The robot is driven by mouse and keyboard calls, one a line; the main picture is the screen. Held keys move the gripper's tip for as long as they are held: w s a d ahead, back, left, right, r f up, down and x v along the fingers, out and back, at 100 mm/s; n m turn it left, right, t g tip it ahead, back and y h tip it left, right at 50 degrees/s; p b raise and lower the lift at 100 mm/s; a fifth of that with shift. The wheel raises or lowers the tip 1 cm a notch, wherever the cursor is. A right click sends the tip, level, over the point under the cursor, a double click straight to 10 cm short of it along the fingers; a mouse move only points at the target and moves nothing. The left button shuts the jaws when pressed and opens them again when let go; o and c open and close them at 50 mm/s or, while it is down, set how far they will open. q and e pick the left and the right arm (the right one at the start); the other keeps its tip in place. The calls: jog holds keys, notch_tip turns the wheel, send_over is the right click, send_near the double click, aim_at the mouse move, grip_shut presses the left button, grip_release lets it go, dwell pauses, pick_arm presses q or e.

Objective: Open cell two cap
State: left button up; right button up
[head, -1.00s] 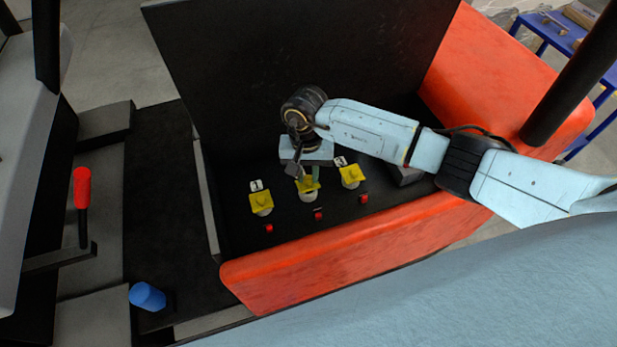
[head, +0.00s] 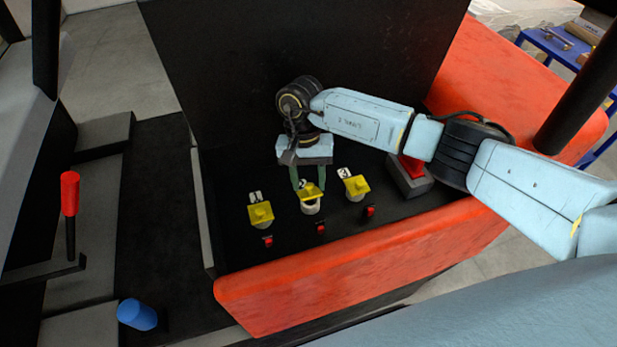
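Three yellow caps sit in a row on the black panel, each on a pale round cell. The middle cap (head: 312,193), beside a partly hidden number label, looks tilted, with its white cell (head: 311,207) showing beneath the near edge. My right gripper (head: 309,186) points down just behind this cap. Its two green fingers are spread apart, one toward each side of the cap; I cannot tell whether they touch it. The cap labelled 1 (head: 261,213) is at left and the cap labelled 3 (head: 357,186) at right. My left gripper is out of view.
Small red switches (head: 321,228) stand in front of the caps. A red wall (head: 360,265) borders the panel in front, and a black board rises behind. A grey box with a red top (head: 412,168) stands at right. A red-handled lever (head: 70,195) and blue cylinder (head: 137,314) are at left.

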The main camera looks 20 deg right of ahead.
aim_at(308, 184)
jog(key=shift+r, duration=0.15)
jog(key=s+v, duration=0.2)
jog(key=v, duration=0.7)
jog(key=shift+r, duration=0.55)
jog(key=shift+s, duration=0.15)
